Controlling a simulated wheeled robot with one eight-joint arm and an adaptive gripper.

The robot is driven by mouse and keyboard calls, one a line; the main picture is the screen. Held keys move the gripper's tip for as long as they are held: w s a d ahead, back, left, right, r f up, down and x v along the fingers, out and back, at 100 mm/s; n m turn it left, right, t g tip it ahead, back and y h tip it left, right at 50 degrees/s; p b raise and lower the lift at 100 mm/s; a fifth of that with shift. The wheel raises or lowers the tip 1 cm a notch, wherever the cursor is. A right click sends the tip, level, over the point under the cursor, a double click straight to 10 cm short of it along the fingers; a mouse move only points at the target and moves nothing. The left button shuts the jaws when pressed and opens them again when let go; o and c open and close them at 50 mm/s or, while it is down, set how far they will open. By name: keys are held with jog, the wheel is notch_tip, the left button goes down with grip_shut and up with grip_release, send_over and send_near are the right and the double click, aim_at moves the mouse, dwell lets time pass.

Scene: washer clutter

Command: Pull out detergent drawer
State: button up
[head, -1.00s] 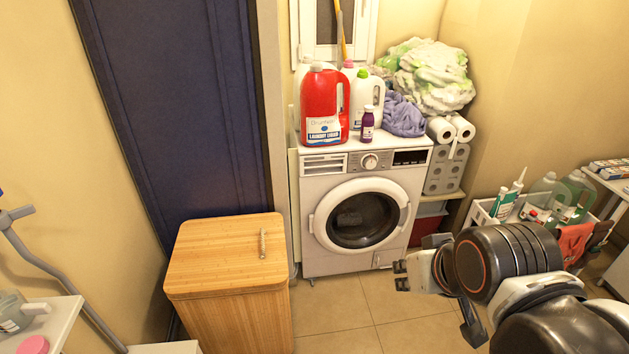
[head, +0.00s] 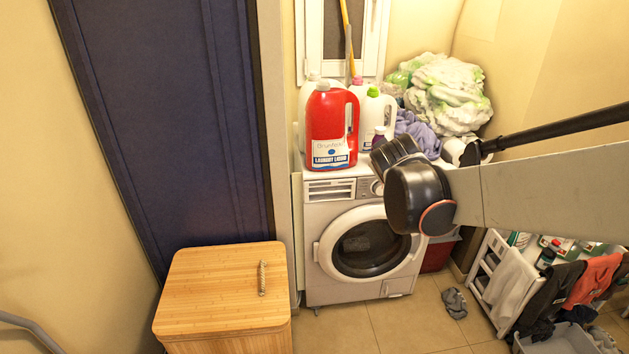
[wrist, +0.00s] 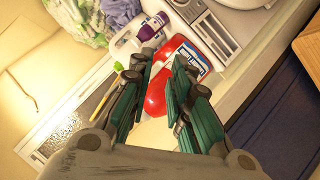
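The detergent drawer (head: 330,189) is a light, slotted front at the upper left of the white washing machine (head: 325,280). It looks shut, flush with the panel. In the wrist view the drawer (wrist: 208,36) lies beyond the right finger's tip, apart from it. My gripper (wrist: 162,62) is open and empty, its two green-padded fingers spread. It points toward the bottles on the machine. In the head view my arm comes in from the right across the machine's upper right, hiding part of the control panel, and the fingers cannot be made out.
A red laundry liquid bottle (head: 333,125) stands on the machine above the drawer, with white bottles and a purple bottle (head: 379,138) beside it. A wooden hamper (head: 222,290) stands at the front left. A drying rack with clothes is at right.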

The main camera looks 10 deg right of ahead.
aim_at(330, 192)
jog(key=w+f+n+t, duration=0.1)
jog(key=w+f+n, duration=0.1)
jog(key=w+f, duration=0.35)
jog(key=w+a+f+n+t, duration=0.1)
jog(key=w+f+n+t, duration=0.1)
jog(key=w, duration=0.6)
jog(key=w+f+n+t, duration=0.1)
jog(key=w+f+n, duration=0.1)
jog(key=w+f, duration=0.35)
jog(key=w+a+f+n+t+y, duration=0.1)
jog(key=w+a+f+n+y, duration=0.2)
jog(key=f, duration=0.7)
jog(key=w+a+f+n+t+y, duration=0.1)
jog(key=w+a+f+n, duration=0.3)
jog(key=f, duration=0.6)
jog(key=shift+n, duration=0.4)
jog(key=w, duration=0.6)
jog(key=w+d+b, duration=0.1)
jog(key=w, duration=0.2)
jog(key=shift+d, duration=0.1)
jog(key=shift+r, duration=0.1)
jog(key=shift+w, duration=0.1)
grip_shut()
